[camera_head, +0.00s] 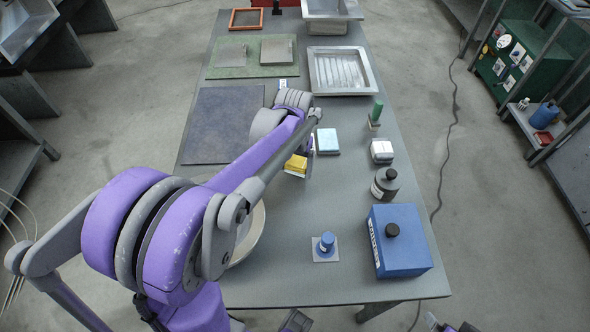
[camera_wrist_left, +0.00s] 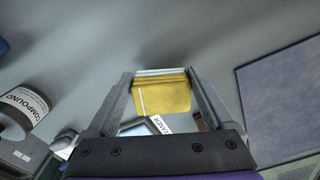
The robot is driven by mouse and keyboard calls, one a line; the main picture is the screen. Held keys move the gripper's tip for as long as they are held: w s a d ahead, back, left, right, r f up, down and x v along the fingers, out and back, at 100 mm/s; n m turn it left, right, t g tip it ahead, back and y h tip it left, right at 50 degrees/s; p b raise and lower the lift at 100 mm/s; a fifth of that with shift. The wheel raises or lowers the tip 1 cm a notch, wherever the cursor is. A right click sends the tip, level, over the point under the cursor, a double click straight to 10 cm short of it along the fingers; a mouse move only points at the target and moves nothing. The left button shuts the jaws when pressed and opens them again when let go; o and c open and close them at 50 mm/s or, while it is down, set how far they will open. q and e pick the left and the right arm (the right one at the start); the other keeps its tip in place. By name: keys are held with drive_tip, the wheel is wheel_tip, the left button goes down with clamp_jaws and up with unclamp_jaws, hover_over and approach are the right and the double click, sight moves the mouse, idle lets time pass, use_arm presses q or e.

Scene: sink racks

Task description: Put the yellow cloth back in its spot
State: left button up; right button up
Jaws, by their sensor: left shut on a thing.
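The yellow cloth (camera_head: 296,164) is a small folded stack in the middle of the table, partly hidden by my left arm in the head view. My left gripper (camera_wrist_left: 164,88) is shut on the yellow cloth (camera_wrist_left: 166,97), which sits between the two fingers in the left wrist view. In the head view the fingers are mostly hidden behind the arm. I cannot tell whether the cloth touches the table. My right gripper is not identifiable.
A dark blue mat (camera_head: 222,125) lies to the left. A bowl (camera_head: 252,235) is partly hidden by my arm.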

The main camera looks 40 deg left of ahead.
sight(295, 165)
use_arm(q)
drive_tip(key=shift+f, duration=0.9)
drive_tip(key=shift+f, duration=0.15)
drive_tip(key=o, duration=1)
drive_tip(key=shift+o, duration=0.2)
drive_tip(key=shift+r, duration=0.25)
wheel_tip(295, 165, up, 12)
drive_tip(key=shift+f+p, duration=0.1)
drive_tip(key=shift+p, duration=0.45)
